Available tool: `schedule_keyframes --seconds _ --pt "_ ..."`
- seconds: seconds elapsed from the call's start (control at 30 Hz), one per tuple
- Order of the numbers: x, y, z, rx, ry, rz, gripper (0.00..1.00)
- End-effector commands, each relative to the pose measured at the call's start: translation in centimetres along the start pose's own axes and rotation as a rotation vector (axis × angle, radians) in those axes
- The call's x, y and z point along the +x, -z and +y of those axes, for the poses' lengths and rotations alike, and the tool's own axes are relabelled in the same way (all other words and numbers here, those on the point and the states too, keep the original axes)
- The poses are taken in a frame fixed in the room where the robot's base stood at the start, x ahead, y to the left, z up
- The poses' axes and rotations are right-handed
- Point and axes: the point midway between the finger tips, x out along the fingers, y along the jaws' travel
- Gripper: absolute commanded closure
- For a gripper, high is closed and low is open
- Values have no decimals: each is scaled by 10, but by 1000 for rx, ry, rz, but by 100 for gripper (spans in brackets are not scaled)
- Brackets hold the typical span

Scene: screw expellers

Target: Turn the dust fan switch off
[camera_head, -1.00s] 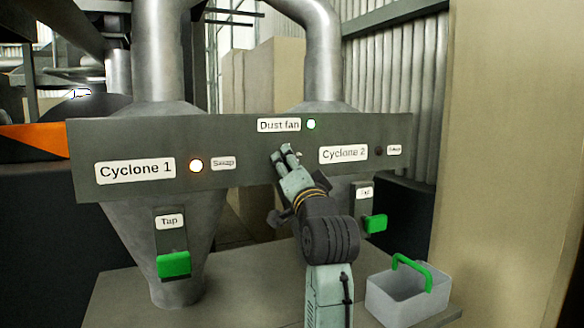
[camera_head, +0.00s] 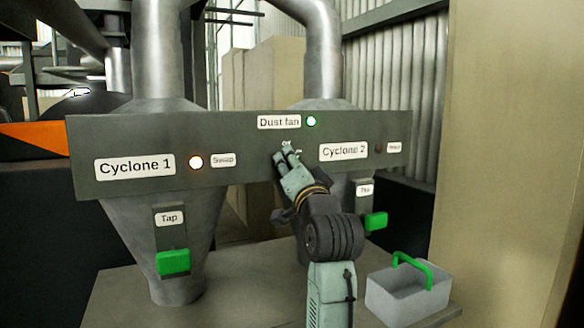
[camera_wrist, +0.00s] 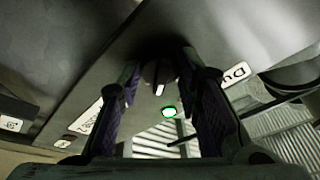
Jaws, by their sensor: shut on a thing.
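The "Dust fan" label (camera_head: 279,122) is on the upper middle of a grey panel (camera_head: 240,180), with a lit green lamp (camera_head: 311,121) to its right. My gripper (camera_head: 287,150) is at the panel just below that label. In the wrist view, the dark dust fan switch knob (camera_wrist: 157,74), with a white pointer mark, is between my two fingers (camera_wrist: 155,84), which are shut on it. The lit green lamp also shows there (camera_wrist: 168,112). In the head view, my fingers mostly hide the knob.
On the panel are Cyclone 1 (camera_head: 135,167) with a lit lamp (camera_head: 196,162) and Cyclone 2 (camera_head: 343,151) with a dark lamp (camera_head: 378,149). Green tap handles (camera_head: 174,262) (camera_head: 376,221) are below. A grey bin (camera_head: 407,295) with a green handle stands at lower right.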

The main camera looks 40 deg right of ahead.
Motion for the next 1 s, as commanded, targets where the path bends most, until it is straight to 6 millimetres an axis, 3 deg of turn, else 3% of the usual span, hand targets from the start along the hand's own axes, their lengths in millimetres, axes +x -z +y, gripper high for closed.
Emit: schedule_keyframes --seconds 1.0 --pt "0 3 4 -799 256 -61 96"
